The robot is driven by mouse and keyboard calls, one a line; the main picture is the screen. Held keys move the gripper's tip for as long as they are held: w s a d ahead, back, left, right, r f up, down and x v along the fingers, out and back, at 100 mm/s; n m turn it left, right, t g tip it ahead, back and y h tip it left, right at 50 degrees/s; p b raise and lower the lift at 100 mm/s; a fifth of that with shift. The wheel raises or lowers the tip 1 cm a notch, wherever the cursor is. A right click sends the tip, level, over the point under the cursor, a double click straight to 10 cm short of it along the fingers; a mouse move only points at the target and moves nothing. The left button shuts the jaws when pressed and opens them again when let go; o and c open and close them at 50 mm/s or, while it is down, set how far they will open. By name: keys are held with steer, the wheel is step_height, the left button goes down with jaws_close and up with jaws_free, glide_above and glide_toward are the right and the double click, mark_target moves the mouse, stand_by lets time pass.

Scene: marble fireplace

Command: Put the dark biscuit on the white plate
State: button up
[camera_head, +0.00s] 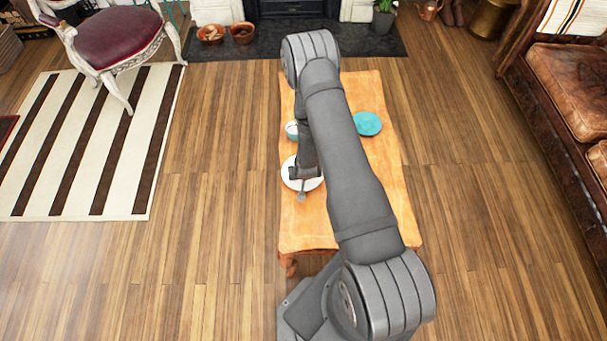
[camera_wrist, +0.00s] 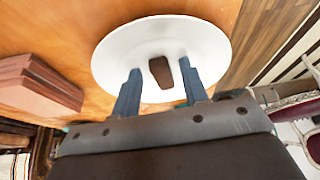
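The white plate (camera_head: 288,180) lies on the wooden table, partly hidden by my arm in the head view. It also shows in the wrist view (camera_wrist: 112,60). The dark biscuit (camera_wrist: 161,72) appears over the plate's middle in the wrist view, lying within its outline. My gripper (camera_wrist: 160,72) is at the plate, with one finger to each side of the biscuit in the picture. The fingers are apart, and a gap shows on both sides of the biscuit. The biscuit cannot be made out in the head view.
A teal plate (camera_head: 367,123) lies right of my arm on the table (camera_head: 300,230). A reddish-brown stack (camera_wrist: 36,85) shows at left in the wrist view. The table's near left part is clear.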

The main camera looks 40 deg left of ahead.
steer(key=shift+r, duration=0.1)
steer(key=v, duration=1.2)
steer(key=x, duration=1.2)
stand_by(0.5)
